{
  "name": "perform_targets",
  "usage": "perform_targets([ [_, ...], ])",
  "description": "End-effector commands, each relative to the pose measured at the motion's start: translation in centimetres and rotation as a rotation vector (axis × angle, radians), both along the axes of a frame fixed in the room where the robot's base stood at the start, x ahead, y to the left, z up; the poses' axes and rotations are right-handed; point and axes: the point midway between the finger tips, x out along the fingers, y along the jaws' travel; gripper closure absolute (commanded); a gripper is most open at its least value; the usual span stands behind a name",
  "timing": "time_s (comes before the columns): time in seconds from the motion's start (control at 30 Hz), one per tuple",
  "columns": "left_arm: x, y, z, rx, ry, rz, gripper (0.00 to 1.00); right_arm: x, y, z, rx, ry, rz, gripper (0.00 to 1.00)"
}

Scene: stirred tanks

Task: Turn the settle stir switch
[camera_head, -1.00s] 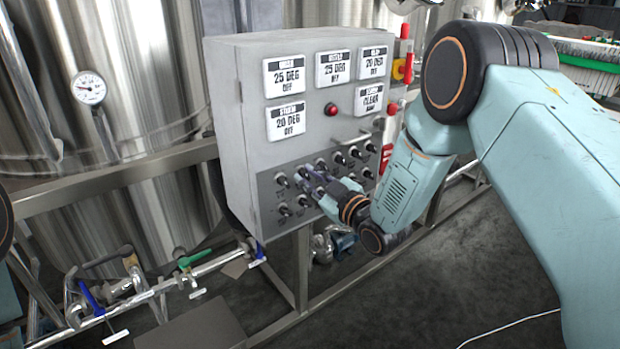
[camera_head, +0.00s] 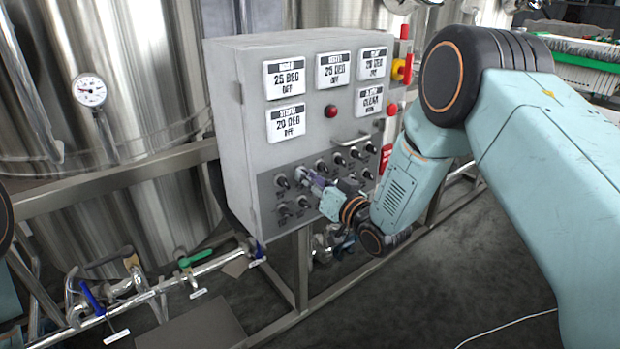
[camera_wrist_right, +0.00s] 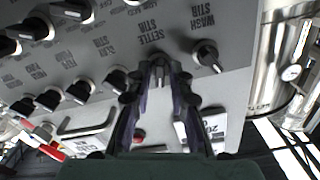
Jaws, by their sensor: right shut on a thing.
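The settle stir switch (camera_wrist_right: 158,66) is a small dark knob on the lower grey panel, at the "SETTLE STIR" label in the right wrist view. My right gripper (camera_wrist_right: 158,74) is shut on this knob, with one fingertip on each side. In the head view the same gripper (camera_head: 304,174) reaches the panel's upper knob row from the right. There its fingers and wrist hide most of the switch, so its pointer angle cannot be read. My left gripper is not in view.
The control box (camera_head: 246,120) carries several label plates and a red button (camera_head: 331,110). The wash stir knob (camera_wrist_right: 206,54) is close beside my right fingers. Other black knobs (camera_wrist_right: 84,88) line the panel. Steel pipes (camera_head: 150,290) with valves run at lower left.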

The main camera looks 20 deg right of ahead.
Motion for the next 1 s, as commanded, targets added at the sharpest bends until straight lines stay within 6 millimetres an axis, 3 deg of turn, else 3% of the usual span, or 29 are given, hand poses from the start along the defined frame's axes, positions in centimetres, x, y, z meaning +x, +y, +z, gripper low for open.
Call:
perform_targets([
  [0.4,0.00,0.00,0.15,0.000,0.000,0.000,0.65,-0.29,0.10,-0.64,0.184,0.084,0.001,1.00],
  [1.0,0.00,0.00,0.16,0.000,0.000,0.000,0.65,-0.34,0.15,-0.75,0.216,0.097,0.003,1.00],
])
